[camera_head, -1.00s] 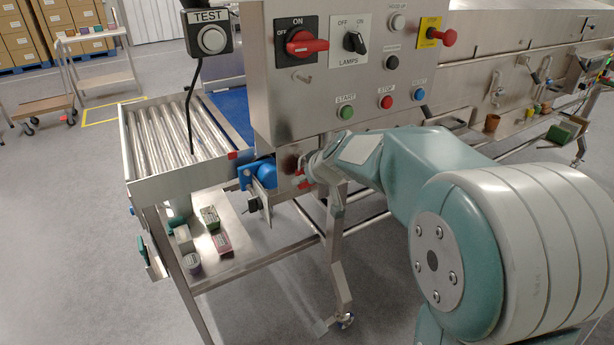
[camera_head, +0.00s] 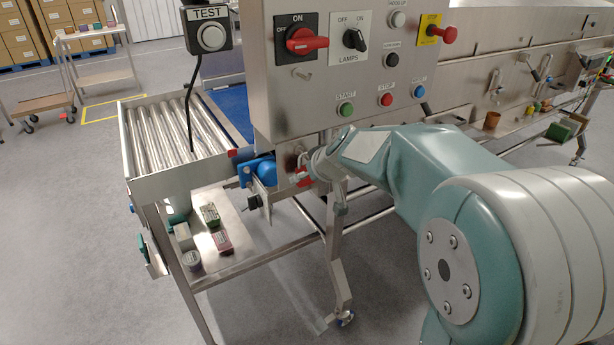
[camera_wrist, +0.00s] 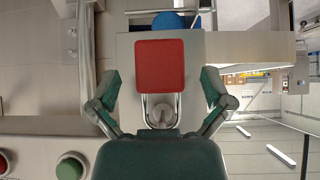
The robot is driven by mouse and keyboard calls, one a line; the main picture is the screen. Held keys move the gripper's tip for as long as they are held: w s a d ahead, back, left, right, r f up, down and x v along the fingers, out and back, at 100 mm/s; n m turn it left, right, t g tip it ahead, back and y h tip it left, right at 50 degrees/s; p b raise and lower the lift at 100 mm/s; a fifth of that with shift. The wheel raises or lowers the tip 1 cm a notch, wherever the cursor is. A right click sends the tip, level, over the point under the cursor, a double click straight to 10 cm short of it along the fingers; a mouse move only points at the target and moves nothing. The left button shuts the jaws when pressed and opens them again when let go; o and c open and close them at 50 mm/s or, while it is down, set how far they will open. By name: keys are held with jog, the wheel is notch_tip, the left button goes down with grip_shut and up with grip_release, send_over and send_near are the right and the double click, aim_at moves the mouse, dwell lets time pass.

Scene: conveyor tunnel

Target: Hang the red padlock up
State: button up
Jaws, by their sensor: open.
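The red padlock (camera_wrist: 160,65) shows between my fingers in the wrist view, its metal shackle (camera_wrist: 146,103) reaching toward a round metal peg (camera_wrist: 165,112) on the panel. The shackle appears to be around the peg, but I cannot tell its depth for sure. In the head view a small part of the padlock (camera_head: 302,179) shows below the control panel, beside my wrist. My gripper (camera_wrist: 162,88) is open, with one finger on each side of the padlock and a visible gap to both. In the head view my wrist mostly hides the fingers.
The control panel (camera_head: 375,75) stands just above and behind the gripper, with buttons and switches. A blue motor (camera_head: 263,171) is close on the left. A lower shelf (camera_head: 243,232) holds small boxes. The roller conveyor (camera_head: 160,138) is at left. Open floor lies in front.

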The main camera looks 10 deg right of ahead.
jog(key=v, duration=1)
jog(key=shift+s, duration=0.2)
